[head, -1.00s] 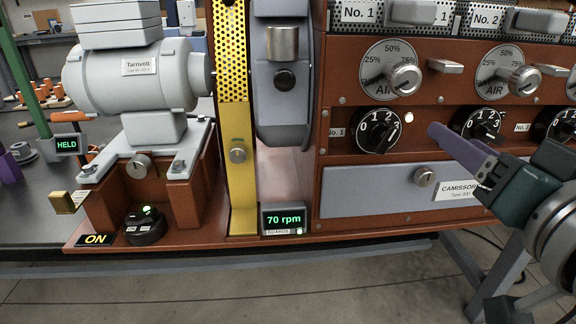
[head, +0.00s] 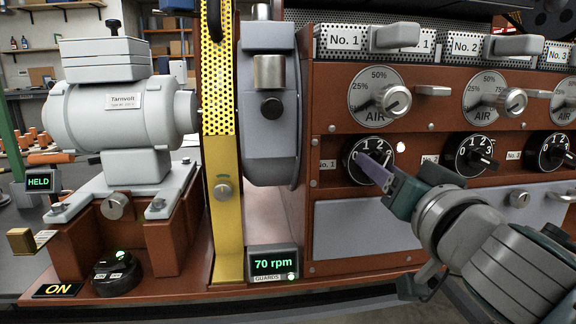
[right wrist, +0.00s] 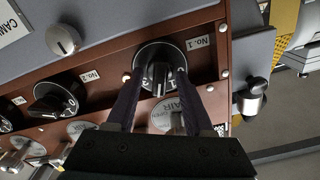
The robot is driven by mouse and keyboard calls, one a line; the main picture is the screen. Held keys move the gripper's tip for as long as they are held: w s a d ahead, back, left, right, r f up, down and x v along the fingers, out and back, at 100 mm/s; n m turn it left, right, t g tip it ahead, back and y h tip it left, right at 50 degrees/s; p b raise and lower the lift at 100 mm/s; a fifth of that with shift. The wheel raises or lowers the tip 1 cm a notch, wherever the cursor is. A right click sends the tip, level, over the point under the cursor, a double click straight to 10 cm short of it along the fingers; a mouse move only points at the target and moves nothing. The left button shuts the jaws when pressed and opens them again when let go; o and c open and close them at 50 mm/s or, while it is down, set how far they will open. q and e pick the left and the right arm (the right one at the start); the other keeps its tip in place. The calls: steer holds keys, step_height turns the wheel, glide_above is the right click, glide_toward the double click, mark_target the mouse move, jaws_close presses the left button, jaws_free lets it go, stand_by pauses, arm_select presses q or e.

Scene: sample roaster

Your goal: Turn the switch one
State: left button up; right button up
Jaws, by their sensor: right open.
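Switch one is the black round dial (head: 374,145) marked with numbers, beside a "No. 1" label on the red-brown panel in the head view. My right gripper (head: 367,168) is at its face and covers its lower right part. In the right wrist view the same dial (right wrist: 157,54) appears upside down with its raised grip. The fingers of my right gripper (right wrist: 157,84) are open, one on each side of the dial's grip. I cannot tell whether they touch it. The dial's setting is hard to read behind the gripper. My left gripper is not in view.
A lit white lamp (head: 400,147) is right of the dial. A No. 1 AIR dial (head: 365,90) is above it. The No. 2 switch (head: 470,154) is to the right. A yellow perforated guard (head: 226,190) and a "70 rpm" display (head: 272,263) are to the left.

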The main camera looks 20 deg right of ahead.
steer(key=shift+w, duration=0.2)
jaws_close()
stand_by(0.4)
